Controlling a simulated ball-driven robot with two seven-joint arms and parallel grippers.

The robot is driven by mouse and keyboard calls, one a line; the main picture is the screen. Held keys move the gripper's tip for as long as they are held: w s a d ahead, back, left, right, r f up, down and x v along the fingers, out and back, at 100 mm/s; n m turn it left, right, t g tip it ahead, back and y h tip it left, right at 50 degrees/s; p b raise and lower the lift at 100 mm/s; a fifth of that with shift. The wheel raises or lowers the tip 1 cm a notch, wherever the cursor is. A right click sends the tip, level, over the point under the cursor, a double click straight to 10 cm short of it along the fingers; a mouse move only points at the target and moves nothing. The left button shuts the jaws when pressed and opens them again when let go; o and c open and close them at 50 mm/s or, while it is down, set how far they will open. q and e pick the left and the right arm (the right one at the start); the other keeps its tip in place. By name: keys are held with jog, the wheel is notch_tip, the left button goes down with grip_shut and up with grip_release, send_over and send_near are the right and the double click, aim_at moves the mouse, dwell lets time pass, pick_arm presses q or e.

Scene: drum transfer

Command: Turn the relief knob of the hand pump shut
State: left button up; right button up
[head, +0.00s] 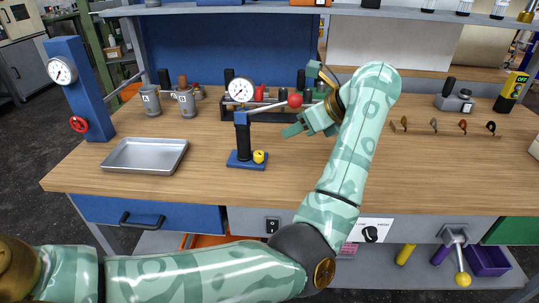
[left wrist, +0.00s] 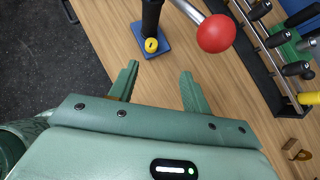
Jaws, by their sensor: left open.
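The hand pump (head: 243,142) stands on a blue base plate on the wooden bench, with a black upright body. Its lever ends in a red ball (head: 295,101), large in the left wrist view (left wrist: 215,33). The yellow relief knob (head: 259,156) sits low on the base, beside the body; it also shows in the left wrist view (left wrist: 151,45). My left gripper (head: 294,127) is open and empty, right of the pump and apart from it. In the left wrist view its fingers (left wrist: 159,74) point toward the base and knob. My right gripper is out of view.
A grey tray (head: 146,157) lies left of the pump. A blue post with a red handwheel (head: 79,124) is at the left. The bench front near the pump is clear.

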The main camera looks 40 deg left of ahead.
pick_arm(q)
jog(key=n+b, duration=0.1)
jog(key=b, duration=0.6)
send_near(260, 153)
jog(key=shift+g, duration=0.4)
jog(key=x, duration=0.8)
jog(key=shift+w+d+f, duration=0.15)
jog(key=shift+w, duration=0.15)
jog(key=shift+a+f, duration=0.3)
jog(key=shift+a, duration=0.25)
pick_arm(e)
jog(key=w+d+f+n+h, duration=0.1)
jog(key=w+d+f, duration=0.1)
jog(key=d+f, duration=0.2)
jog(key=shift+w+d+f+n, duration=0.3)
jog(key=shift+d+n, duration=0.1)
